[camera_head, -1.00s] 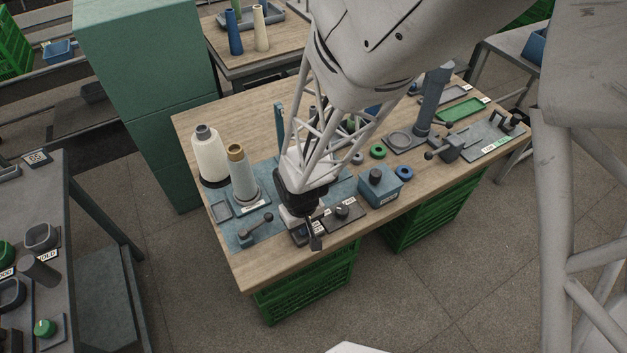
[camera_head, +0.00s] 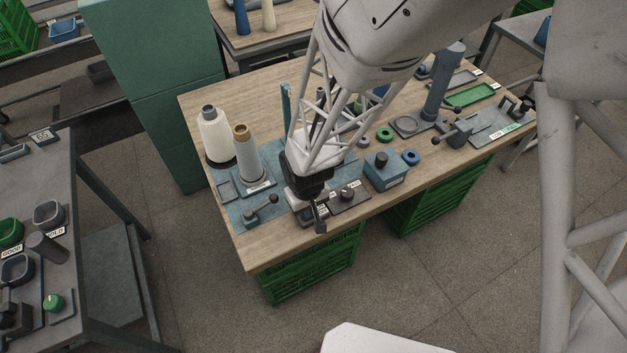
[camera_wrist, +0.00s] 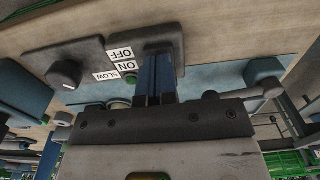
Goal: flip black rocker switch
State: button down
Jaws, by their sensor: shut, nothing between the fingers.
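My gripper (camera_wrist: 157,78) is shut and empty, its blue fingers pointing at a dark switch plate (camera_wrist: 165,33) in the wrist view. ON and OFF labels lie beside this plate. The fingers cover part of the plate, and I cannot make out the black rocker itself or tell whether they touch it. In the head view my gripper (camera_head: 320,215) is low at the front edge of the wooden bench, over the switch plate, which my gripper mostly hides.
A dark plate with a rotary knob (camera_head: 347,193) sits just right of the gripper. A blue box with a dark knob (camera_head: 385,172) stands further right. A lever (camera_head: 262,208) and a grey cone (camera_head: 246,155) are to the left. Green crates (camera_head: 315,268) stand below.

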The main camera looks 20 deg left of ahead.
jog(key=shift+r, duration=3.4)
jog(key=w+d+r+m+t, duration=0.1)
jog(key=d+r+m, duration=0.1)
jog(key=d+r, duration=0.65)
jog(key=w+d+r+m, duration=0.2)
jog(key=d+r+m, duration=0.1)
jog(key=d+r, duration=0.6)
jog(key=s+d+r+m, duration=0.2)
jog(key=s+d+r, duration=0.3)
jog(key=d, duration=0.3)
jog(key=s+d+r+m+t, duration=0.1)
jog(key=s+d+r+m, duration=0.1)
jog(key=s+d+r, duration=0.3)
jog(key=d, duration=0.3)
jog(key=shift+s+t, duration=0.15)
jog(key=shift+t, duration=0.15)
jog(key=shift+d, duration=0.1)
